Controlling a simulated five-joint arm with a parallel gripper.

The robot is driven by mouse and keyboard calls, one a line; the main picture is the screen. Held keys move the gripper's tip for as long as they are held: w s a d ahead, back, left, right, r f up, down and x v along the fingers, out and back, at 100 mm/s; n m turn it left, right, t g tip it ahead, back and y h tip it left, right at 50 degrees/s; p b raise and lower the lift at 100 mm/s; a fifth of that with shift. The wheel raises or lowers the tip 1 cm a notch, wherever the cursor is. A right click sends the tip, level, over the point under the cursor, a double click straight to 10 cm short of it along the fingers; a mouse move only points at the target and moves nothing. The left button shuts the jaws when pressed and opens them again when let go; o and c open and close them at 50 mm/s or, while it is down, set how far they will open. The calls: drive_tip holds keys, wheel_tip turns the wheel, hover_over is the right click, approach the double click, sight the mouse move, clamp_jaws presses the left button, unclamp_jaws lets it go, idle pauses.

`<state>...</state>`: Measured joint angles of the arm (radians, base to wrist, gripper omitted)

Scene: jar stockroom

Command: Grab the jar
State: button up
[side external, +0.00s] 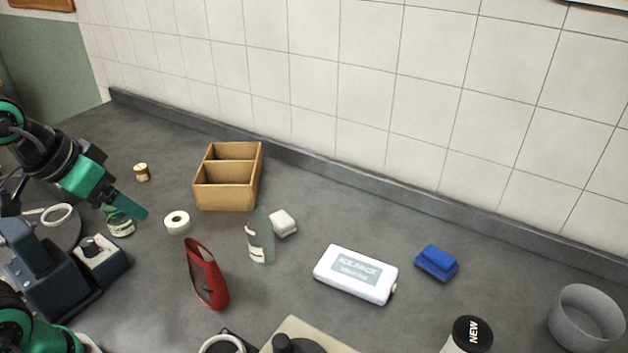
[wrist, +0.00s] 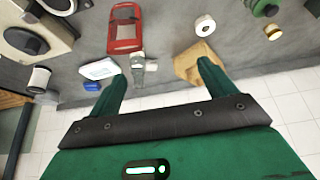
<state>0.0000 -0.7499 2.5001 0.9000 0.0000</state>
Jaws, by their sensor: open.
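A small glass jar with a pale label (side external: 121,226) stands on the grey counter at the left of the side view. My gripper (side external: 131,206) is open, and its green fingers cover part of this jar's top in that view. In the wrist view the jar (wrist: 262,7) is at the top edge, cut off, outside the space between my fingers. My gripper (wrist: 160,70) holds nothing there. A smaller gold-lidded jar (side external: 142,172) stands farther back; it also shows in the wrist view (wrist: 273,32). Whether the fingers touch the labelled jar cannot be told.
A white tape roll (side external: 177,222) lies right of the labelled jar. A black-lidded container (side external: 472,334) stands at the front right.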

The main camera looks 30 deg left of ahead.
drive_tip(key=shift+w+a, duration=0.1)
drive_tip(key=m+g, duration=0.2)
drive_tip(key=g, duration=0.4)
hover_over(116, 213)
drive_tip(key=a, duration=0.2)
drive_tip(key=f, duration=0.9)
drive_tip(key=w+f, duration=0.1)
drive_tip(key=f, duration=0.3)
drive_tip(key=shift+a+f, duration=0.15)
drive_tip(key=shift+f, duration=0.05)
drive_tip(key=shift+s+a+f, duration=0.1)
drive_tip(key=shift+a+f, duration=0.1)
drive_tip(key=shift+d+f, duration=0.2)
drive_tip(key=shift+f, duration=3.65)
drive_tip(key=c, duration=1.1)
